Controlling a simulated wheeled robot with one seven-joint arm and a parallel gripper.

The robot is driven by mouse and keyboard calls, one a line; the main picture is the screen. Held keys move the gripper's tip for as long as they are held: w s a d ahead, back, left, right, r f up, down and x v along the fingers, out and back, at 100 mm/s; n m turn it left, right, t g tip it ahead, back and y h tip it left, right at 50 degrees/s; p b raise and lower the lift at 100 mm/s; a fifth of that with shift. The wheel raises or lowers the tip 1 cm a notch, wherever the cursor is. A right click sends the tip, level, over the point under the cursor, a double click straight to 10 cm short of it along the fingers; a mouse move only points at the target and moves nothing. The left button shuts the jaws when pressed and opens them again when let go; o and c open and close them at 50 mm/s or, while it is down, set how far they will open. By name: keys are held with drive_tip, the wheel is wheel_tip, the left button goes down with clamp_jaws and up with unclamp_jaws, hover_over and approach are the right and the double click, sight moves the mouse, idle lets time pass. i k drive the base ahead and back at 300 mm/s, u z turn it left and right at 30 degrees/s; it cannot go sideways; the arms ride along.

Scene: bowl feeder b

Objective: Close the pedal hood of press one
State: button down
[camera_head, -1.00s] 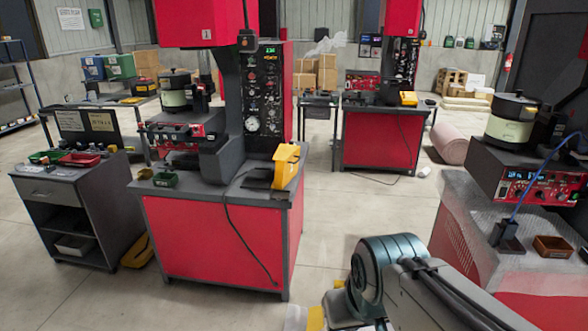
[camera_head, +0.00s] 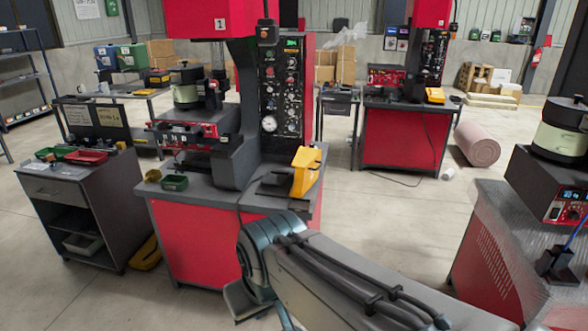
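Press one (camera_head: 233,85) is the red and black machine left of centre, marked with a "1" on its head. On the right side of its grey worktop stands the yellow pedal hood (camera_head: 305,172). The hood looks tipped up, with a dark pedal base (camera_head: 272,187) low to its left. My arm reaches in from the bottom right and its rounded joint is in front of the press's red cabinet. No fingers of my gripper show, and the arm is apart from the hood in the picture.
A grey cart (camera_head: 85,205) stands left. Another press (camera_head: 405,138) with a low yellow pedal hood (camera_head: 435,95) stands behind. A bench (camera_head: 505,260) is at right. Open floor lies between.

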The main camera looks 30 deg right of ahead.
sight(307, 163)
drive_tip(key=z, duration=0.05)
drive_tip(key=i, duration=0.7)
drive_tip(key=z, duration=0.85)
drive_tip(key=i, duration=0.55)
drive_tip(key=z, duration=0.5)
